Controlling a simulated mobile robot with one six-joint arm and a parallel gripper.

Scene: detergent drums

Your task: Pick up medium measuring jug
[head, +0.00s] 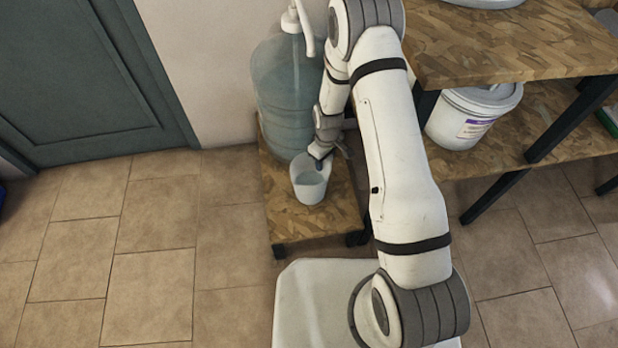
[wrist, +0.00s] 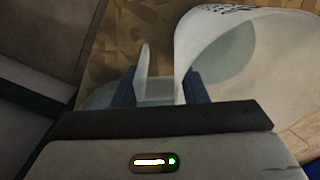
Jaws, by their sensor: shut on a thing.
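A white measuring jug (head: 310,180) is on or just above the low wooden stand, in front of the big bottle. I cannot tell whether its base touches the wood. My gripper (head: 320,160) is at the jug's rim, on the side toward the bottle. In the wrist view the jug (wrist: 225,45) fills the upper right, and my gripper (wrist: 160,88) has its two dark blue fingers shut on part of it. The fingertips are partly hidden behind the jug in the head view.
A large blue-tinted pump bottle (head: 285,95) stands right behind the jug on the wooden stand (head: 285,220). A wooden table (head: 500,45) with a lower shelf is to the right, holding a white bucket (head: 470,115). Tiled floor (head: 150,260) is clear at the left.

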